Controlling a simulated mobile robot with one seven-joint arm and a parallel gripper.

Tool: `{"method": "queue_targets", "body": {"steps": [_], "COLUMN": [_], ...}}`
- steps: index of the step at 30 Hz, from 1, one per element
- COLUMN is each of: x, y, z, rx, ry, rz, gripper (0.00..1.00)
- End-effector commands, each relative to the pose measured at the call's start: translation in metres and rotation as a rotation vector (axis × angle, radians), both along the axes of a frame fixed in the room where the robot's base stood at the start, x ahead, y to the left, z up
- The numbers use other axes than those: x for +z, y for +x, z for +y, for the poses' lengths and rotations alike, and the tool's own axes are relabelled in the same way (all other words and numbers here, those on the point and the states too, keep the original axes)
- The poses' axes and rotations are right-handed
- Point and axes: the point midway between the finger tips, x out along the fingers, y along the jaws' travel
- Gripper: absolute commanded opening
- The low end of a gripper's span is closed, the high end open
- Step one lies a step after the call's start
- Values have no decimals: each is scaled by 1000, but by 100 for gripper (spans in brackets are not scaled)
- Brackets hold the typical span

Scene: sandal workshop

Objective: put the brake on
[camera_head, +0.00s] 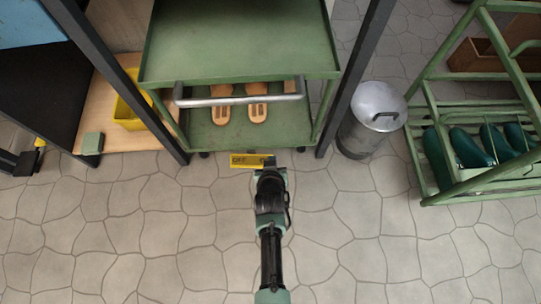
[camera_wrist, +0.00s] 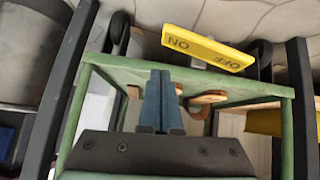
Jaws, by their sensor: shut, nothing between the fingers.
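The brake pedal (camera_head: 245,160) is a yellow bar at the foot of the green trolley (camera_head: 240,50), low at its front edge. In the wrist view the yellow bar (camera_wrist: 208,47) carries the words ON and OFF, upside down, and lies just beyond the trolley's lower edge. My gripper (camera_head: 268,163) is shut and empty at the bar's right end in the head view, covering part of it. In the wrist view my gripper's fingertips (camera_wrist: 160,76) are together, pointing toward the bar's ON side with a gap in the picture. I cannot tell whether they touch it.
Sandals (camera_head: 257,111) lie on the trolley's lower shelf, behind a grey handle bar (camera_head: 238,98). Dark posts stand on both sides of the trolley. A metal bin (camera_head: 373,120) and a green rack (camera_head: 470,185) are at right. The floor in front is clear.

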Motion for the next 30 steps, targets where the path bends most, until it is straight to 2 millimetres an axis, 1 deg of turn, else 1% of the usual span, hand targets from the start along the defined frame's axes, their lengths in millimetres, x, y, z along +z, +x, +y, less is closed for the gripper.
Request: {"method": "queue_targets", "body": {"steps": [1, 3, 9, 12, 18, 30], "x": [15, 24, 45, 51, 56, 55], "y": [-8, -17, -40, -49, -56, -56], "z": [-2, -4, -9, -10, -12, -12], "rx": [-1, -1, -1, 1, 0, 0], "ry": [0, -1, 0, -1, 0, 0], "rz": [1, 0, -2, -2, -2, -3], "gripper": [0, 0, 0, 0, 0, 0]}}
